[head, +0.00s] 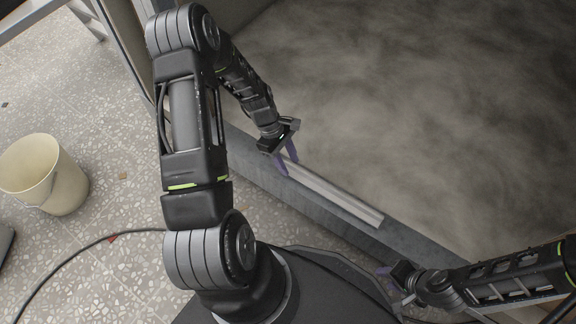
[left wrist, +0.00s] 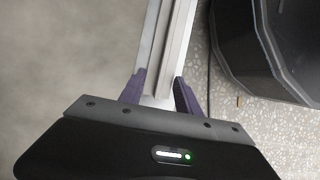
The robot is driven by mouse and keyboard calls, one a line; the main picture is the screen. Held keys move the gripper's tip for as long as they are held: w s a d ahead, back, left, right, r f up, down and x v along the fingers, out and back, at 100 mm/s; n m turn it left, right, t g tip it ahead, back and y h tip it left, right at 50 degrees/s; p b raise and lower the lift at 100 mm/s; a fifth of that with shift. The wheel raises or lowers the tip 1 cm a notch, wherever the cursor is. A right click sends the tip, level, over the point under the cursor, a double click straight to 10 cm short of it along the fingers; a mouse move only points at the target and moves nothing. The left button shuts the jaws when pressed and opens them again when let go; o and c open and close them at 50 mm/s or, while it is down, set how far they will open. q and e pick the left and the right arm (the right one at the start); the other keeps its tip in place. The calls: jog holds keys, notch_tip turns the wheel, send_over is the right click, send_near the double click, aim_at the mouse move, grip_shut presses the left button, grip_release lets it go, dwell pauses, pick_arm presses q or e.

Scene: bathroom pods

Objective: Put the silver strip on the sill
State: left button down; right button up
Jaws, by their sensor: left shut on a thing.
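The silver strip (head: 338,194) is a long, straight, ridged bar. My left gripper (head: 287,164) is shut on it near its far left end. In the left wrist view the strip (left wrist: 170,45) runs up and away between the two purple fingers (left wrist: 160,92). In the head view it lines up along the grey sill (head: 405,241), over its top; I cannot tell whether it touches. The near right end of the strip sticks out free of the gripper. My right gripper (head: 396,284) is apart from the strip, low and right, with its fingers spread and nothing between them.
Beyond the sill is a misty grey pod interior (head: 420,100). A cream bucket (head: 45,174) stands on the speckled floor (head: 105,235) at left. A dark cable (head: 75,256) runs across the floor. A frame post (head: 122,40) rises near my left arm.

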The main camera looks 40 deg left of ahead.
pick_arm(q)
notch_tip(320, 180, down, 3)
jog(key=shift+r+b, duration=0.2)
jog(key=shift+b, duration=0.15)
jog(key=c, duration=0.9)
grip_release()
jog(key=shift+o, duration=0.2)
jog(key=p+v, duration=0.4)
jog(key=v, duration=0.8)
